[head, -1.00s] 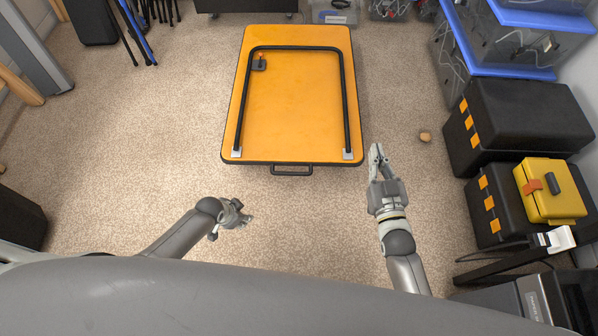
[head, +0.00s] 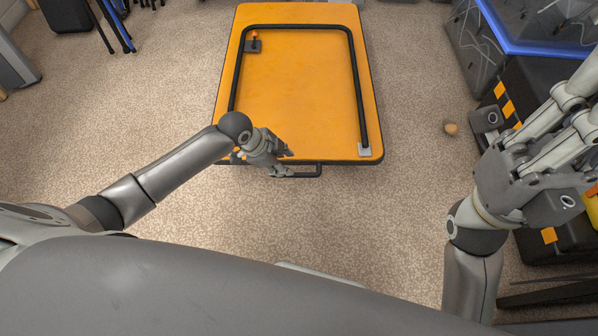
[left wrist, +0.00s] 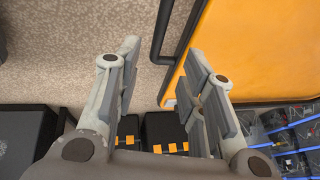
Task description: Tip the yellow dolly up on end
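The yellow dolly (head: 300,90) lies flat on the carpet in the head view, a black tube frame on its upper face. A black handle (head: 316,171) sticks out of its near edge. My left gripper (head: 280,163) is at the left part of this handle and hides some of it. In the left wrist view the left gripper (left wrist: 165,75) is open; the handle (left wrist: 163,30) shows in the gap between its fingers. I see no grip on it. My right gripper (head: 580,115) is raised at the right, away from the dolly; its fingertips run toward the picture edge.
Black cases with orange latches (head: 511,105) and clear bins with blue lids (head: 475,50) line the right side. A small brown object (head: 451,128) lies on the carpet right of the dolly. The carpet (head: 130,120) left of the dolly is free.

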